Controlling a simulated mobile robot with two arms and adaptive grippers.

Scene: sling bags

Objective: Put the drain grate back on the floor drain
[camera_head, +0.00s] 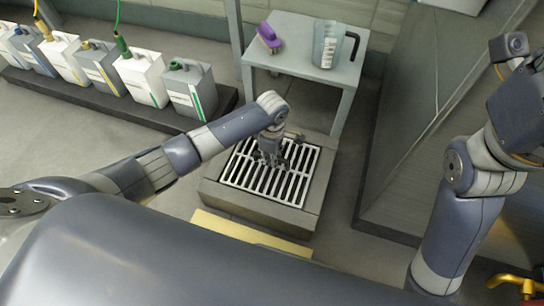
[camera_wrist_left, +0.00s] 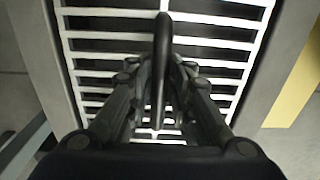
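The drain grate (camera_head: 250,178) is a pale slotted square with dark gaps. It lies level within the square opening of the raised grey floor drain block (camera_head: 262,208), its edges roughly parallel to the rim. I cannot tell whether it rests fully down. My left gripper (camera_head: 271,157) points down over the grate's middle. In the left wrist view, the fingers of my left gripper (camera_wrist_left: 164,75) close from both sides on a dark upright loop handle (camera_wrist_left: 163,32), with grate bars (camera_wrist_left: 215,43) behind. My right arm is at the right; its gripper is not visible.
A grey side table (camera_head: 293,66) behind the drain holds a purple brush (camera_head: 268,38) and a clear jug (camera_head: 327,45). Several jugs (camera_head: 190,92) stand on a dark low platform at left. A yellow strip (camera_head: 248,233) lies in front; a grey slanted panel (camera_head: 425,110) stands right.

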